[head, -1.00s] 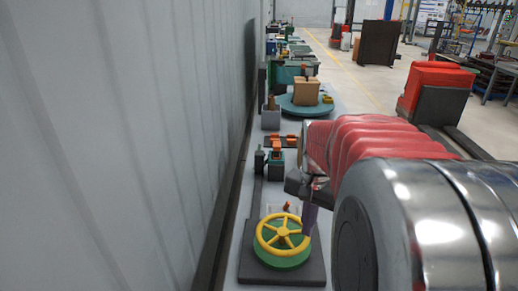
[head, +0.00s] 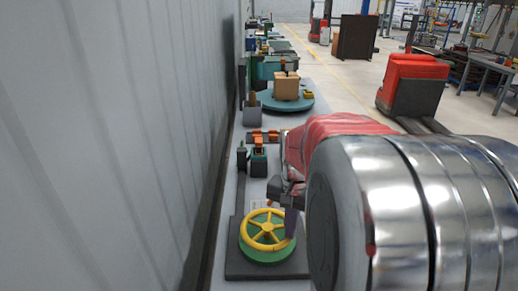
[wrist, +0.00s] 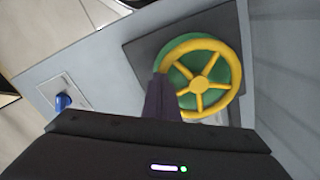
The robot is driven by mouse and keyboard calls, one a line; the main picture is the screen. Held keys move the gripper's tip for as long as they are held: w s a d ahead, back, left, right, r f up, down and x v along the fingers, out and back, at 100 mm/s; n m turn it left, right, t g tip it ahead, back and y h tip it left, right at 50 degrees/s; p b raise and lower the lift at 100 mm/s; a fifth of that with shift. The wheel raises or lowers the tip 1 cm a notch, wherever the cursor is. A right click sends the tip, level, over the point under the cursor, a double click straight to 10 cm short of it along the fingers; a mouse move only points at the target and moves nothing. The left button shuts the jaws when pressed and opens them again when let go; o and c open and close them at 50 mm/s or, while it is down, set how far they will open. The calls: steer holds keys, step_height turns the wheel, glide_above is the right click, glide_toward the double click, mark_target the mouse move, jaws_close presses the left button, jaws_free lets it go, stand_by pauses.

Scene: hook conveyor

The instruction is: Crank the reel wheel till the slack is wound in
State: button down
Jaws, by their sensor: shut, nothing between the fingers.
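The reel wheel (head: 267,229) is a yellow spoked handwheel on a green drum (head: 265,256), on a dark square base plate (head: 240,262). The wheel also shows in the wrist view (wrist: 200,83), right of centre. My gripper (head: 291,235) points down at the wheel's right rim in the head view. In the wrist view its dark, shut fingers (wrist: 160,88) sit at the wheel's left rim, overlapping it. I cannot tell whether they touch the rim or a spoke. Nothing shows between them. No slack line can be made out.
A grey wall runs close along the left. Behind the wheel stand a small green-and-orange device (head: 258,158) and a turquoise turntable (head: 300,105) with a cardboard box (head: 286,86). A blue knob (wrist: 63,101) sits left in the wrist view. A red pallet truck (head: 412,85) stands right.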

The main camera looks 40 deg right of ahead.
mark_target(280, 212)
steer(key=shift+w+d, duration=0.55)
steer(key=shift+d, duration=0.2)
steer(key=shift+w+d, duration=0.5)
steer(key=shift+d, duration=0.2)
steer(key=shift+w+d, duration=0.35)
steer(key=shift+w, duration=0.5)
steer(key=shift+w+d, duration=0.35)
steer(key=shift+w, duration=0.5)
steer(key=shift+w+a, duration=0.2)
steer(key=shift+w, duration=1.6)
